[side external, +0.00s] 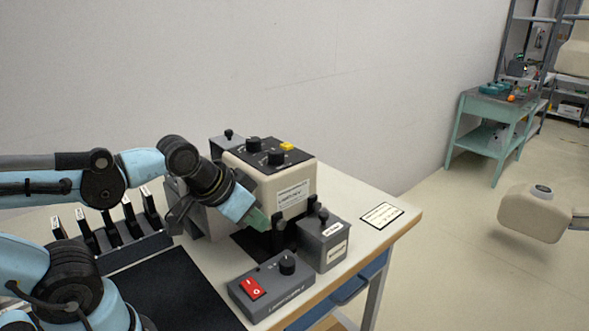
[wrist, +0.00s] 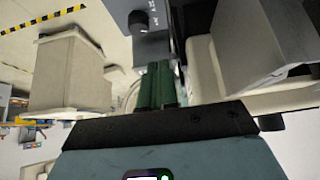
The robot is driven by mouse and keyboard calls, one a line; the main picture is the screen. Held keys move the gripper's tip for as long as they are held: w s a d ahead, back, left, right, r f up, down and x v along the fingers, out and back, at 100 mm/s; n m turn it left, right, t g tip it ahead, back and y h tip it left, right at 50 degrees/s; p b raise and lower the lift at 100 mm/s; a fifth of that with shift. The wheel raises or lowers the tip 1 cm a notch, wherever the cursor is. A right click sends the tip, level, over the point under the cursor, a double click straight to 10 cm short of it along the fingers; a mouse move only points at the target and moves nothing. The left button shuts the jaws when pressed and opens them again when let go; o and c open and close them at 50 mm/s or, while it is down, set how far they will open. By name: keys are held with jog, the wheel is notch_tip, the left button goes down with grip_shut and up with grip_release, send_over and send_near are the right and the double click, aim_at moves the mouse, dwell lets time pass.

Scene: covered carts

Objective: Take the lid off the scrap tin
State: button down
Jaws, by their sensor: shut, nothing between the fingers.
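A small grey box with a black knob on its lid, which looks like the scrap tin (side external: 323,249), stands near the bench's right edge in the side view. Its lid (side external: 316,229) sits on top, with white labels on lid and front. My gripper (side external: 275,233) is just left of the tin, between it and the cream machine, apart from the lid knob (side external: 323,214). In the wrist view my gripper (wrist: 157,85) has its green fingers together with nothing between them. The tin cannot be told for sure in the wrist view.
The cream machine (side external: 294,189) with black knobs stands behind my gripper. A grey control box (side external: 268,292) with a red switch is in front. A rack (side external: 150,243) of several upright pieces and a dark mat (side external: 178,290) lie left. A label card (side external: 382,215) lies on clear bench at right.

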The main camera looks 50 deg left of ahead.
jog(key=c, duration=0.9)
grip_release()
notch_tip(320, 180, up, 14)
jog(key=n+g, duration=0.7)
jog(key=n, duration=0.2)
send_over(324, 214)
jog(key=f, duration=1.2)
jog(key=shift+a+f, duration=0.1)
jog(key=shift+a, duration=0.1)
jog(key=shift+d+f, duration=0.2)
jog(key=shift+f, duration=2.5)
